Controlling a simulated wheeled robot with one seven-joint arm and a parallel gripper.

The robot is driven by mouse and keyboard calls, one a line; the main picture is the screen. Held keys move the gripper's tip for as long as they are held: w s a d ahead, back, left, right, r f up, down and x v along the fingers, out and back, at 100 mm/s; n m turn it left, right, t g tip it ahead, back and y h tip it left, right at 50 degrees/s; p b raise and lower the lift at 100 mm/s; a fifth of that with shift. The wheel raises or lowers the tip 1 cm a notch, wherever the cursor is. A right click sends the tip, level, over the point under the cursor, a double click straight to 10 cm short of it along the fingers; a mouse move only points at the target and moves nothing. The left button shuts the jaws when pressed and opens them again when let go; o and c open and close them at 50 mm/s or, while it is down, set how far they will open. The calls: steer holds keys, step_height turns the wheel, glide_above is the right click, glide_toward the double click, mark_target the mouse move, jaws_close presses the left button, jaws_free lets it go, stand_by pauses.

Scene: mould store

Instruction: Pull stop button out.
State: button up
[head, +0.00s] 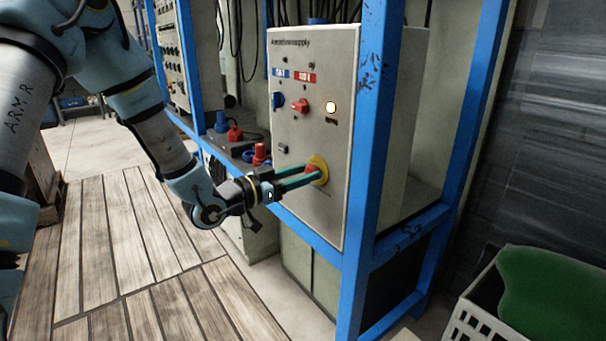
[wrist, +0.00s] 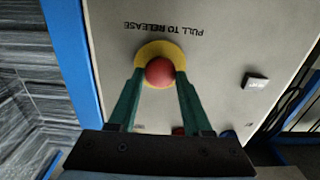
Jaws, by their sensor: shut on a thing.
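The stop button (head: 312,171) is a red knob on a yellow round base, low on the front of a light grey control panel (head: 332,100). In the wrist view the red knob (wrist: 160,72) sits between my two green fingers, with the yellow ring behind it and upside-down lettering "PULL TO RELEASE" (wrist: 163,28) beside it. My gripper (head: 308,175) reaches from the left in the head view. It is shut on the stop button, one finger on each side. The fingers hide part of the knob in the head view.
A blue frame (head: 362,150) surrounds the panel. A blue knob (head: 278,100), a red knob (head: 300,105) and a lit lamp (head: 330,107) sit above the button. Red and blue plugs stand on a ledge at left. A white crate (head: 478,325) with green cloth stands at lower right.

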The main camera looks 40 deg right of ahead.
jaws_close()
